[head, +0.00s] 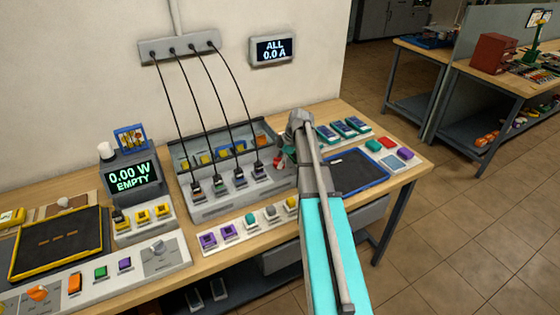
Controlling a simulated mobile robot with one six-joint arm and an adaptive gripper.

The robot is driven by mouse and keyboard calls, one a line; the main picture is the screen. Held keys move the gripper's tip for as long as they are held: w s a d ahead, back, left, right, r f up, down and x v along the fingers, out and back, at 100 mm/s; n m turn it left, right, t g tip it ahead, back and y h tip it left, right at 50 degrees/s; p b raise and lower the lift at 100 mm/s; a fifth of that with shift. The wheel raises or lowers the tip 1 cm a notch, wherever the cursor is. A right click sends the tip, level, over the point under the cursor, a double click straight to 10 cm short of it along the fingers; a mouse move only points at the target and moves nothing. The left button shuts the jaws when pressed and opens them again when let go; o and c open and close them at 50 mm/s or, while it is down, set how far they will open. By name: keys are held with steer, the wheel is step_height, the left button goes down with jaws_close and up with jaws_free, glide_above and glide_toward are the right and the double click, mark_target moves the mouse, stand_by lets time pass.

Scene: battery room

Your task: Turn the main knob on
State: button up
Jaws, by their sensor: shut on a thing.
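A grey charger unit (225,205) stands on the wooden bench with several black-cabled plugs in its top. A small red part (278,161) at its right end looks like the main knob; it is mostly hidden by my arm, so its turn position cannot be told. My gripper (285,157) is at this red part and shut on it. Its fingers are small and largely hidden behind my wrist. The wall display (274,49) reads "ALL 0.0 A".
A grey dial (157,247) and an orange knob (38,293) sit on a panel at the lower left. A meter (131,177) reads "0.00 W EMPTY". A blue-edged tray (355,172) lies right of my arm.

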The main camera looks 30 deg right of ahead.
steer(key=shift+s+m, duration=0.1)
steer(key=shift+m, duration=0.3)
steer(key=m+t, duration=0.1)
steer(key=m, duration=0.2)
steer(key=shift+s+a+m+h, duration=0.1)
steer(key=shift+m+h, duration=0.2)
steer(key=shift+h, duration=0.1)
steer(key=m+t+h, duration=0.1)
steer(key=m, duration=0.3)
steer(key=m+h, duration=0.1)
steer(key=m, duration=0.1)
steer(key=m+h, duration=0.1)
steer(key=m, duration=0.1)
steer(key=shift+a+m+t, duration=0.1)
steer(key=shift+m+t, duration=0.2)
steer(key=shift+m, duration=0.1)
steer(key=m+h, duration=0.2)
steer(key=m, duration=0.2)
steer(key=shift+m, duration=0.4)
steer(key=o, duration=1.2)
steer(key=shift+c, duration=0.2)
steer(key=shift+n, duration=0.3)
